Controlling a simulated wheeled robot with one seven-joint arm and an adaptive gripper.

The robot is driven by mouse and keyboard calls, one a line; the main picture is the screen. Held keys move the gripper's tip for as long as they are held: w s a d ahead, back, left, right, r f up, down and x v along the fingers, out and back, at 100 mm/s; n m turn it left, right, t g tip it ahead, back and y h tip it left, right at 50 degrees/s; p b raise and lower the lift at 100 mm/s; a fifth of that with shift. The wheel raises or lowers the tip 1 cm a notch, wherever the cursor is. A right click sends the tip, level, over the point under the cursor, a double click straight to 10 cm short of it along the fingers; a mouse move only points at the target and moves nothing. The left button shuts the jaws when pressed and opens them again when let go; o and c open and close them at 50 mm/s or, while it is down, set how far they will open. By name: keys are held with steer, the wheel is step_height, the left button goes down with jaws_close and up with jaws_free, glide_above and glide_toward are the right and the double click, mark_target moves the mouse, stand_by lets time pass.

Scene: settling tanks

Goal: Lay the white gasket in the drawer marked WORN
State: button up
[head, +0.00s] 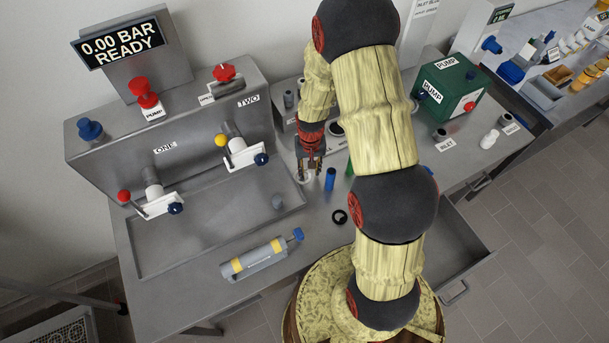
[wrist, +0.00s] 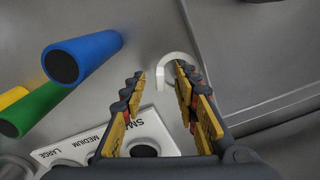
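The white gasket (wrist: 162,63) is a small white ring lying on the grey bench top; part of it is hidden behind my right finger in the wrist view. In the head view the white gasket (head: 302,179) shows just under my fingertips. My gripper (wrist: 160,74) is open and points down at it, with nothing held; it also shows in the head view (head: 311,168). An open grey drawer (head: 462,238) juts from the bench front, right of my arm. My arm hides part of it, and no WORN marking is readable.
A blue cylinder (wrist: 82,56), a green cylinder (wrist: 35,108) and a white size plate (wrist: 150,131) are close to my gripper. A black ring (head: 340,216) lies nearer the bench front. A raised tray edge (wrist: 270,104) runs to the right in the wrist view.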

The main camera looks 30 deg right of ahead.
steer(key=shift+f, duration=0.3)
steer(key=shift+c, duration=0.8)
jaws_close()
